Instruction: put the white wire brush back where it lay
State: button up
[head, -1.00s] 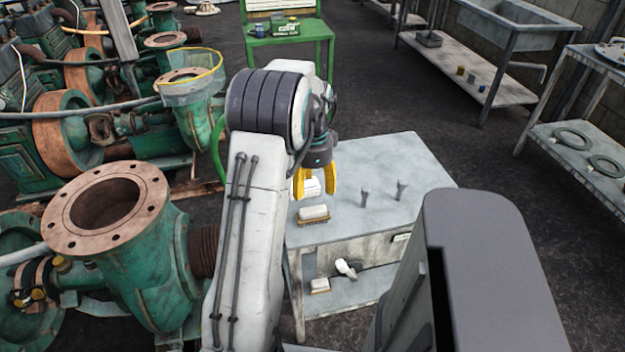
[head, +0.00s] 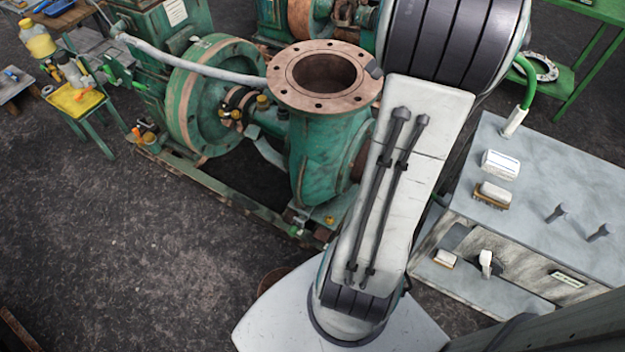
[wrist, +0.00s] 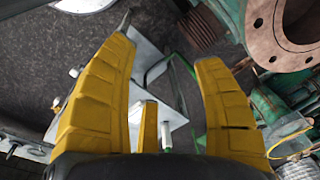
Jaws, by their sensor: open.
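On the grey table (head: 560,200), at the right of the head view, lies a brush with a white top and brown bristles (head: 492,196). A plain white block (head: 500,165) lies just behind it; no bristles show on it. I cannot tell for sure which is the white wire brush. My gripper (wrist: 163,48) is open in the wrist view, with nothing held between its yellow fingers. It is outside the head view, where my raised arm fills the middle.
Two dark pegs (head: 557,213) stand on the tabletop. A smaller white-topped brush (head: 445,258) and a white object (head: 486,262) are on the lower shelf. A green pump (head: 325,150) with a copper flange stands left of my arm. Dark floor is clear at lower left.

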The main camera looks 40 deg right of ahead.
jog(key=w+a+r+n+t, duration=0.1)
jog(key=w+a+n, duration=0.1)
jog(key=a+n, duration=0.5)
jog(key=w+a+r+n, duration=0.15)
jog(key=a+n, duration=0.25)
jog(key=a, duration=0.8)
jog(key=s+a+f+n+t, duration=0.1)
jog(key=s+a+f+n, duration=0.1)
jog(key=s+a+n, duration=0.3)
jog(key=shift+a+n+t+y, duration=0.35)
jog(key=shift+a+n, duration=1.35)
jog(key=shift+a, duration=1.15)
